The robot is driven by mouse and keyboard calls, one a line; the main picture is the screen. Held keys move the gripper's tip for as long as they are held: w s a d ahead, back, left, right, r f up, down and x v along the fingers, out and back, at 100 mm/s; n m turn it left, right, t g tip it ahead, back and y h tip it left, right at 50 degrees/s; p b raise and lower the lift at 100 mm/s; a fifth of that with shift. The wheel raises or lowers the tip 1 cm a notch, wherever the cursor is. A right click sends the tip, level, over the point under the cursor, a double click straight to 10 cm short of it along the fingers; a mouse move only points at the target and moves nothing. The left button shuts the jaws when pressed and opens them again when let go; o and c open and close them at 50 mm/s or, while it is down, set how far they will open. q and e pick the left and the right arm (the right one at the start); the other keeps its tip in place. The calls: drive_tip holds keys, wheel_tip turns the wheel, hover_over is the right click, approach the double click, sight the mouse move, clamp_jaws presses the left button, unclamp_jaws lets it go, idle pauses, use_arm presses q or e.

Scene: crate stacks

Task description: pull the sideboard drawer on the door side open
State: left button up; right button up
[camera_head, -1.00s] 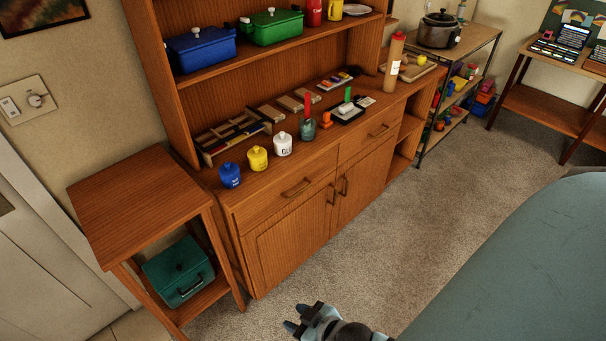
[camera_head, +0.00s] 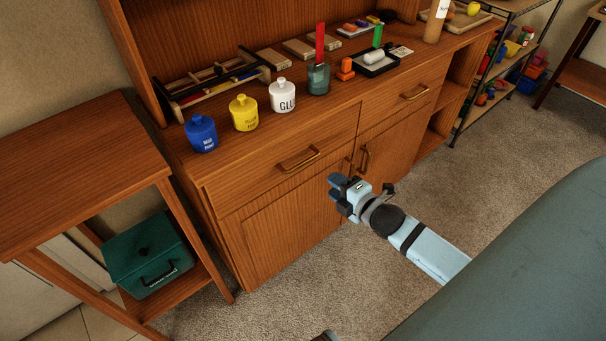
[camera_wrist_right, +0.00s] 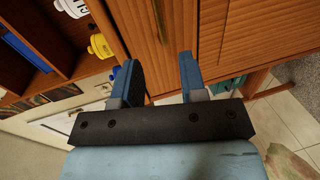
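The sideboard (camera_head: 180,165) has two drawers side by side above two doors. The drawer on the door side is the left one (camera_head: 245,190), and it is shut flush. Its brass bar handle (camera_head: 299,160) shows whole in the head view, and partly at the top of the right wrist view (camera_wrist_right: 160,22). My right gripper (camera_head: 335,189) is open and empty in front of the sideboard, below and right of that handle, apart from it. Its two blue fingers (camera_wrist_right: 163,78) are spread in the wrist view. A small fragment at the bottom edge (camera_head: 326,336) may be my left gripper; its fingers cannot be made out.
Blue (camera_head: 201,134), yellow (camera_head: 244,113) and white (camera_head: 283,96) jars stand near the sideboard top's front edge. The right drawer (camera_head: 400,98) is shut. A side table (camera_head: 80,160) with a green box (camera_head: 148,255) stands left. Carpet (camera_head: 300,270) in front is clear.

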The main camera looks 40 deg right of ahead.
sight(303, 162)
drive_tip(key=b+x, duration=0.1)
drive_tip(key=x, duration=1.3)
drive_tip(key=shift+d+r+b, duration=0.1)
drive_tip(key=shift+d+b, duration=0.05)
drive_tip(key=shift+b, duration=0.2)
drive_tip(key=shift+s, duration=0.1)
clamp_jaws()
